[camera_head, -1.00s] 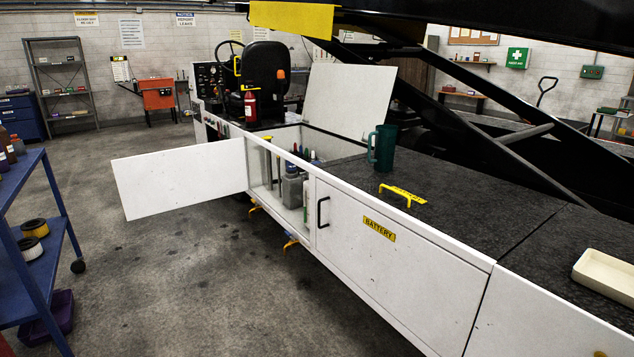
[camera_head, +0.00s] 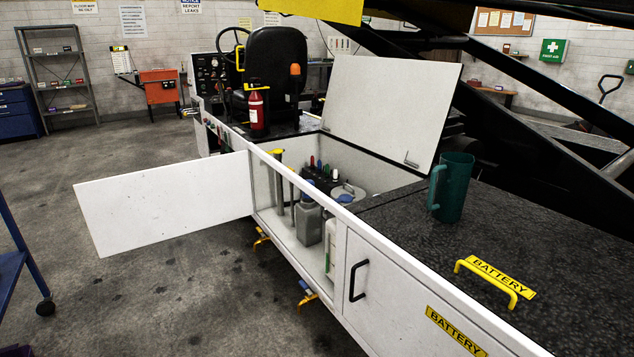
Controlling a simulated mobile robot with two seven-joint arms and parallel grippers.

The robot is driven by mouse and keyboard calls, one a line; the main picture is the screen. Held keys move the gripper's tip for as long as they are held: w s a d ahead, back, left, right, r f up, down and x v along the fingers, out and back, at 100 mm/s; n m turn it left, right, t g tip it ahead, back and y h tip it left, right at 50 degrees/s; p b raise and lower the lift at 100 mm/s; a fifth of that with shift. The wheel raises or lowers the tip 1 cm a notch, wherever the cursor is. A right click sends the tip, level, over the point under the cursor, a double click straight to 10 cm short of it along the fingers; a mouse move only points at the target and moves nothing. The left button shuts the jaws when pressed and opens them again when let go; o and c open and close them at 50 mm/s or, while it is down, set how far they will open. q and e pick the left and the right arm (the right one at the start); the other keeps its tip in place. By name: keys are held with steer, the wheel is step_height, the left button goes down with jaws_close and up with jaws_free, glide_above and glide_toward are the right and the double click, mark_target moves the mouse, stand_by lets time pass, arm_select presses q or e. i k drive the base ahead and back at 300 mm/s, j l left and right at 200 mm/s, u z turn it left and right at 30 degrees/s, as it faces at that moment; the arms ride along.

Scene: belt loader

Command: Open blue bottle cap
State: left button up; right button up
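The open compartment in the side of the white loader holds a grey bottle (camera_head: 309,221) standing upright, with a small blue cap (camera_head: 308,197) on top. A second blue cap (camera_head: 345,198) shows behind it on a pale rounded container, partly hidden by the compartment's top rail. I cannot tell for sure which one the task means. Neither of my grippers is in view.
The side door (camera_head: 165,200) swings out to the left, and the white lid (camera_head: 392,105) stands raised. A green mug (camera_head: 455,190) and a yellow BATTERY handle (camera_head: 495,283) are on the dark deck.

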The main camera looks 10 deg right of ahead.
mark_target(343, 198)
steer(key=i+z, duration=0.1)
steer(key=i, duration=0.4)
steer(key=i+j+z, duration=0.1)
steer(key=i, duration=0.45)
steer(key=i+j+z, duration=0.15)
steer(key=i, duration=0.35)
